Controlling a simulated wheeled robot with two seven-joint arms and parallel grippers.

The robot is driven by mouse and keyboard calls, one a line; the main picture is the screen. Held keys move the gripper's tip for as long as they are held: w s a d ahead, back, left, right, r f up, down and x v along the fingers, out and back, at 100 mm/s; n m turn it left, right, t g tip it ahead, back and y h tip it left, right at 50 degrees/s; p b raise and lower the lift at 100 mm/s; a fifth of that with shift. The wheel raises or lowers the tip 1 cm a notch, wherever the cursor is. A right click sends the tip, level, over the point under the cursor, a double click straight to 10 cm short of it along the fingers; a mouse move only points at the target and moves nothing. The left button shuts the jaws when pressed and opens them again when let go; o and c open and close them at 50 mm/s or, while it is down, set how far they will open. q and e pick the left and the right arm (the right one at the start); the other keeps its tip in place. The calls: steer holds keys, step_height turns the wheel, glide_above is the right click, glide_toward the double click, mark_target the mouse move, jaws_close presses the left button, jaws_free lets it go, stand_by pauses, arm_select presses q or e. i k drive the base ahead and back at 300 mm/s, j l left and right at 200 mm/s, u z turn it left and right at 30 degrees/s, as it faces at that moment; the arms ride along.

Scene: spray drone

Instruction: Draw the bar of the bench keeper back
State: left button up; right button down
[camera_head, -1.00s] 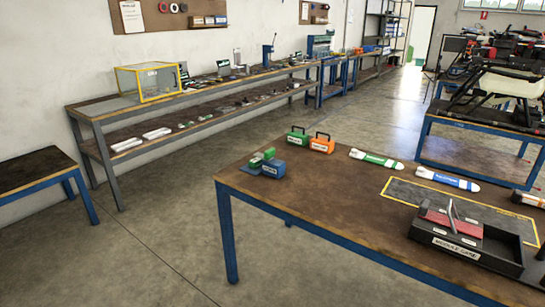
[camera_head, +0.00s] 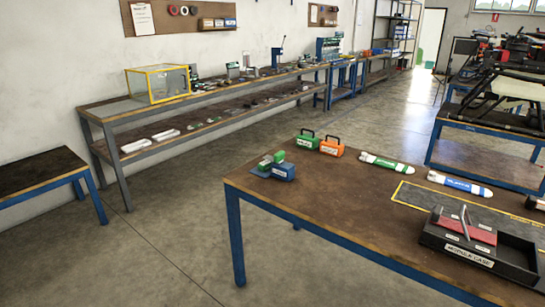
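A small blue and green device (camera_head: 283,171) sits near the left corner of the wooden bench with blue legs (camera_head: 340,205). It has a blue plate, a blue block with a pale label, and a green part beside the block. It looks like the bench keeper, but its label is too small to read. I cannot make out its bar clearly or tell the bar's position. Neither of my grippers is in view.
Behind the device stand a green case (camera_head: 306,140) and an orange case (camera_head: 332,146). A green-white cylinder (camera_head: 394,164), a blue-white cylinder (camera_head: 460,185) and a black module case (camera_head: 466,257) lie to the right. Open floor (camera_head: 180,235) is at the left.

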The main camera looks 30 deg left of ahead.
mark_target(277, 158)
steer(key=i+j+z, duration=0.2)
steer(key=j, duration=1.2)
steer(key=j+z, duration=0.2)
steer(key=j, duration=1.25)
steer(key=i, duration=0.05)
